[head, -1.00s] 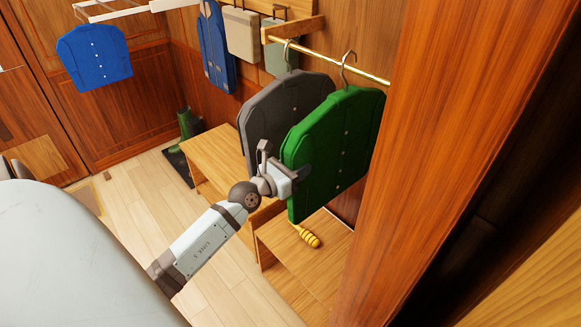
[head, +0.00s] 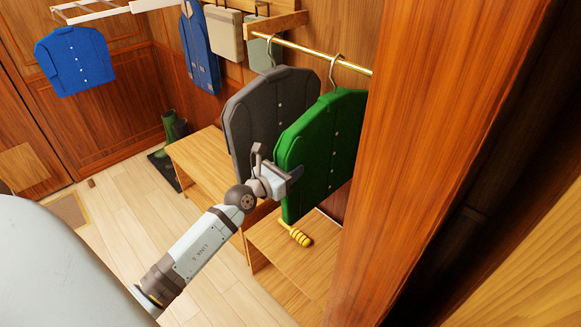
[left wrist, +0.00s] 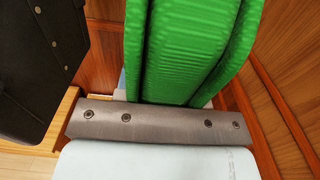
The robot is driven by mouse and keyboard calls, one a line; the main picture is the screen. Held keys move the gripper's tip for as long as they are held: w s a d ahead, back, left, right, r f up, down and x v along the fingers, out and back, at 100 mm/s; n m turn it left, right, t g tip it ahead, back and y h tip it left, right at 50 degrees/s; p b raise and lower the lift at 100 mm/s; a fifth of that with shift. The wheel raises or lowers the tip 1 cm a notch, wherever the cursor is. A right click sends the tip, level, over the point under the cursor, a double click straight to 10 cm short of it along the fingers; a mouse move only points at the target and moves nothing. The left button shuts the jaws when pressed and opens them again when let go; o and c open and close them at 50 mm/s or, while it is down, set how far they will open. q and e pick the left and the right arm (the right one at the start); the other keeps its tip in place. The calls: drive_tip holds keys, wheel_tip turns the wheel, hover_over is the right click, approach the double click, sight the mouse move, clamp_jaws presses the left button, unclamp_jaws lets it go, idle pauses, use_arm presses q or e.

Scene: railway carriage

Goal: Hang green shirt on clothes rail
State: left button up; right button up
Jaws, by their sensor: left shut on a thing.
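The green shirt (head: 318,150) hangs upright on a hanger at the right end of the brass clothes rail (head: 305,53). Its hook (head: 333,70) crosses the rail; I cannot tell whether it bears on it. My left gripper (head: 290,181) is shut on the green shirt's near left edge. In the left wrist view the green shirt (left wrist: 185,50) rises straight from behind the gripper's metal edge (left wrist: 165,112), which hides the fingertips. My right gripper is not in view.
A grey shirt (head: 262,110) hangs close left of the green one. A wooden post (head: 450,120) stands close on the right. Below are a bench (head: 205,160) and a lower wooden surface with a yellow-handled object (head: 295,235). A blue shirt (head: 75,62) hangs far left.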

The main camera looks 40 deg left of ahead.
use_arm(q)
drive_tip(key=o, duration=1.1)
drive_tip(key=s+b, duration=0.1)
drive_tip(key=s, duration=0.3)
drive_tip(key=s+a+b, duration=0.1)
drive_tip(key=s, duration=0.4)
drive_tip(key=s+a+b, duration=0.1)
drive_tip(key=s, duration=0.3)
drive_tip(key=shift+s, duration=0.35)
